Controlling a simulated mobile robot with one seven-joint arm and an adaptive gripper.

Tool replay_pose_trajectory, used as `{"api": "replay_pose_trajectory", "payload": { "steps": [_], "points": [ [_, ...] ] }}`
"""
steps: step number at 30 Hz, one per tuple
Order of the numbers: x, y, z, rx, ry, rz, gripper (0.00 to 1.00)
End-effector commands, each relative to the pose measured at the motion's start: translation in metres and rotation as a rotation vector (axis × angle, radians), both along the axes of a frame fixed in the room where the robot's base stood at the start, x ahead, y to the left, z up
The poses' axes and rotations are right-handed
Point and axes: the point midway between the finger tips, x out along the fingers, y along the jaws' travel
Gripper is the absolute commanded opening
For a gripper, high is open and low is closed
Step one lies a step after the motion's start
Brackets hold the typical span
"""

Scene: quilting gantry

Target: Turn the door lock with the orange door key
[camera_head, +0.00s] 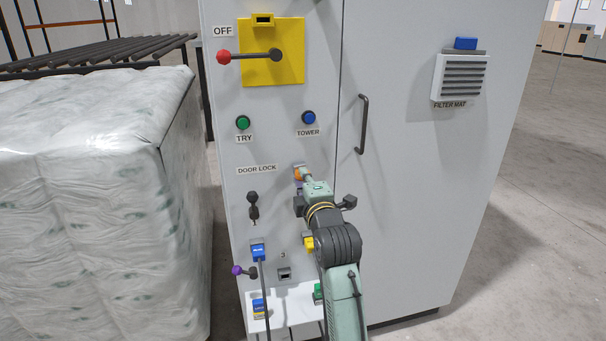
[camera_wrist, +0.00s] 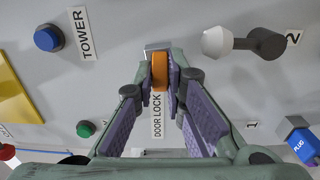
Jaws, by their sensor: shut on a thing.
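The orange door key (camera_wrist: 160,73) is between my gripper's fingertips (camera_wrist: 161,92) in the wrist view, right at the cabinet face. My gripper is shut on it. In the head view a bit of the orange key (camera_head: 298,174) shows just past my gripper (camera_head: 301,181). The door lock (camera_wrist: 152,50) shows as a small pale edge behind the key; the rest of it is hidden by key and fingers. The key appears to be at the lock, but how deep it sits I cannot tell. The DOOR LOCK label (camera_head: 256,169) is left of it.
A red-knobbed handle (camera_head: 224,57) on a yellow plate, a green TRY button (camera_head: 243,122) and a blue TOWER button (camera_head: 309,117) are above. A dark lever (camera_head: 253,205) and blue plug (camera_head: 258,251) are left. A door handle (camera_head: 362,124) stands out at right.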

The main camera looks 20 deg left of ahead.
Motion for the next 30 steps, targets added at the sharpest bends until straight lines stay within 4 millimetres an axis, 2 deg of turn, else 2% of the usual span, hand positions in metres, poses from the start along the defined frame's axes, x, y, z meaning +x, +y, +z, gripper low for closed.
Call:
{"api": "replay_pose_trajectory", "payload": {
  "steps": [11, 30],
  "points": [
    [-0.0001, -0.0003, -0.0005, -0.006, -0.005, 0.0, 0.0],
    [0.0002, -0.0008, -0.0004, -0.264, -0.182, -0.006, 0.0]
  ]
}}
